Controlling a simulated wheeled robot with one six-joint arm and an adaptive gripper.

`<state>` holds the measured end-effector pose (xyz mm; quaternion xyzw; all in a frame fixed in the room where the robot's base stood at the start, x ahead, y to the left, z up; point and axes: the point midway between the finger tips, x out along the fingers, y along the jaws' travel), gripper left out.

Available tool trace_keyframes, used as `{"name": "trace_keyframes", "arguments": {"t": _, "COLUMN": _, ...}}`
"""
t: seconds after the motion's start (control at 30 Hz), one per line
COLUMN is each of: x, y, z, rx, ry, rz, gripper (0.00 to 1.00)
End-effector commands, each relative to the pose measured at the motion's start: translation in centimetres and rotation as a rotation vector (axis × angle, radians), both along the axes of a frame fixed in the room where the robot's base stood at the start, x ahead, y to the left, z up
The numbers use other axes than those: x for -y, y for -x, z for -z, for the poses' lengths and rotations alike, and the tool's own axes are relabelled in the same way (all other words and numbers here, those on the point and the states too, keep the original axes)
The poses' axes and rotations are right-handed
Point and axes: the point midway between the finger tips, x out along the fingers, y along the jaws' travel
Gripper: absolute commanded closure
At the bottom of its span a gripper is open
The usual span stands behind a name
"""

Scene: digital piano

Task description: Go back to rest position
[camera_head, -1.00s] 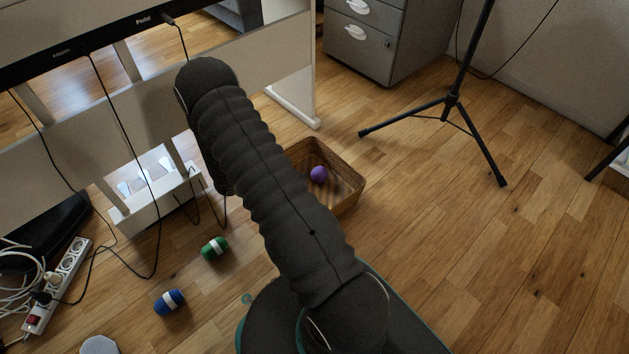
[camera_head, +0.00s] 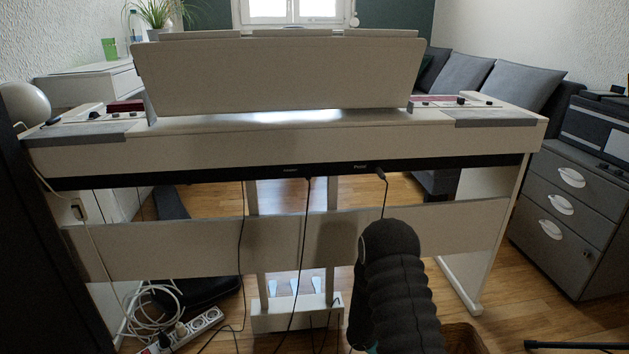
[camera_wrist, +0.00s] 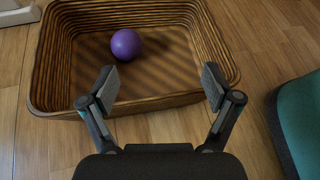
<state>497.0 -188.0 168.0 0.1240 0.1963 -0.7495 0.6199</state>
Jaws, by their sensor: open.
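My gripper (camera_wrist: 160,92) is open and empty in the wrist view, its two fingers spread over the near rim of a wicker basket. My arm shows in the head view as a dark ribbed sleeve at the lower right; the gripper itself is hidden there. A purple ball (camera_wrist: 126,44) lies inside the basket (camera_wrist: 165,104), beyond the fingertips and apart from them. In the head view only a bit of the basket (camera_head: 463,338) shows at the bottom edge.
A white digital piano (camera_head: 290,150) stands across the head view, with cables hanging behind it. A power strip (camera_head: 190,328) lies on the floor at lower left. A grey drawer cabinet (camera_head: 570,215) stands at right. Wooden floor (camera_head: 520,310) lies between piano and cabinet.

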Motion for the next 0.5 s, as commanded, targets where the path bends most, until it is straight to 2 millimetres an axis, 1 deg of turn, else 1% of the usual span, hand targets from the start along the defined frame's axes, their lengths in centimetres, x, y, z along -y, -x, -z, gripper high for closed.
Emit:
{"name": "trace_keyframes", "arguments": {"t": 0.03, "x": -0.4, "y": 1.6, "z": 0.5, "rx": 0.004, "ry": -0.015, "rz": 0.052, "gripper": 0.11}}
{"name": "trace_keyframes", "arguments": {"t": 0.1, "x": -1.1, "y": 3.3, "z": 0.3, "rx": 0.030, "ry": -0.035, "rz": 0.130, "gripper": 0.11}}
{"name": "trace_keyframes", "arguments": {"t": 0.17, "x": -1.7, "y": 4.4, "z": -0.5, "rx": 0.064, "ry": -0.052, "rz": 0.198, "gripper": 0.11}}
{"name": "trace_keyframes", "arguments": {"t": 0.2, "x": -2.1, "y": 5.0, "z": -1.2, "rx": 0.088, "ry": -0.062, "rz": 0.242, "gripper": 0.11}}
{"name": "trace_keyframes", "arguments": {"t": 0.37, "x": -3.8, "y": 6.6, "z": -4.2, "rx": 0.186, "ry": -0.101, "rz": 0.388, "gripper": 0.11}}
{"name": "trace_keyframes", "arguments": {"t": 0.47, "x": -5.0, "y": 7.4, "z": -6.7, "rx": 0.260, "ry": -0.130, "rz": 0.481, "gripper": 0.11}}
{"name": "trace_keyframes", "arguments": {"t": 0.5, "x": -5.5, "y": 7.7, "z": -7.8, "rx": 0.292, "ry": -0.143, "rz": 0.520, "gripper": 0.11}}
